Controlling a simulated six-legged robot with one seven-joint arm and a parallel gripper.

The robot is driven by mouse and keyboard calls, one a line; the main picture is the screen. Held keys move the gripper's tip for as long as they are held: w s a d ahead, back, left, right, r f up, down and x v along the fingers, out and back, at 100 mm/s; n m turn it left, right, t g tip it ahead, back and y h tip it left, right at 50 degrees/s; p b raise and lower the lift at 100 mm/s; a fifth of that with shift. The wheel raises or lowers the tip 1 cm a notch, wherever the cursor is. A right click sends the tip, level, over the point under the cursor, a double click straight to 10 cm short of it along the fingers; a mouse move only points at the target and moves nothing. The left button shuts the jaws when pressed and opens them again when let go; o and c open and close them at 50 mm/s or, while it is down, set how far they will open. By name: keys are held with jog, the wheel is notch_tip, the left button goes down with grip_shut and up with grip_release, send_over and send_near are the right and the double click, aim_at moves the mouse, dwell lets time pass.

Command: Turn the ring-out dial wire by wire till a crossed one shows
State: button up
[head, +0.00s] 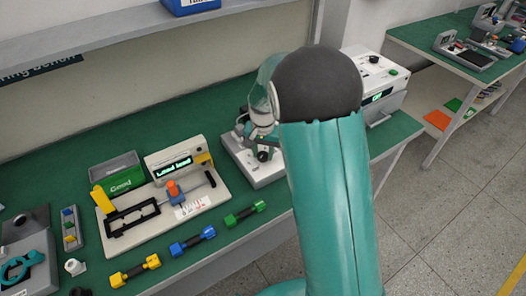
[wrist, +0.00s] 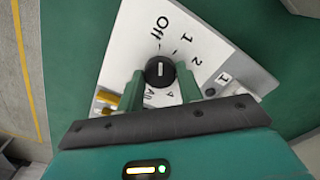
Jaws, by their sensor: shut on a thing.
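In the wrist view the round black dial (wrist: 160,71) has a white pointer line and sits on a white panel (wrist: 130,48) marked Off, 1, 2, 4 and All. The pointer is upright in the picture, roughly towards Off. My gripper (wrist: 160,76) is shut on the dial, one green finger on each side. The lower marks are partly covered by the fingers. In the head view my arm hides the gripper. A white box (head: 371,66) with a small green-lit display (head: 378,97) stands right behind my arm; the display text is too small to read surely.
Brass-coloured posts (wrist: 107,98) stand left of the dial. On the green bench are a board with a "Load" display (head: 173,168), a grey fixture (head: 251,158), a green bin (head: 119,178) and yellow, blue and green handled pieces (head: 193,240). The floor is open at right.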

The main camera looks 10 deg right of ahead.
aim_at(263, 154)
jog(key=m, duration=0.4)
jog(key=shift+m, duration=1.6)
jog(key=o, duration=1)
notch_tip(263, 154, up, 14)
jog(key=shift+f, duration=0.1)
dwell(1.3)
